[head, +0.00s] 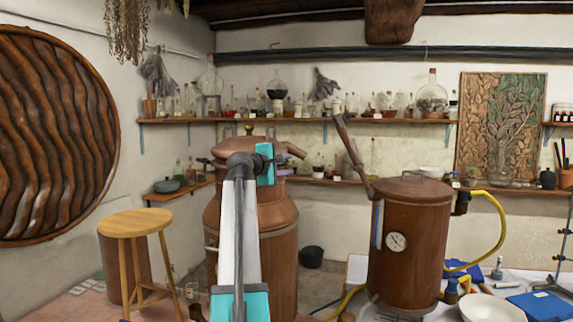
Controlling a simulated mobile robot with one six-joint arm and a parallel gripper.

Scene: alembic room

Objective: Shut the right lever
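No part is marked as the right lever. A long brown bar (353,155) slants up and left from the lid edge of the copper boiler (420,235), which stands at the right with a round dial on its front. A dark fitting (461,203) on the boiler's right side joins a yellow hose. I cannot tell which of these is the lever. My arm rises in the middle, in front of a large copper still (280,222). My gripper (281,163) is at its top end, left of the bar and apart from it. Its fingers are too small to read.
A wooden stool (135,225) stands at the left. A white-topped table at the lower right holds a white bowl (490,308) and a blue book (543,305). Shelves with glassware line the walls.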

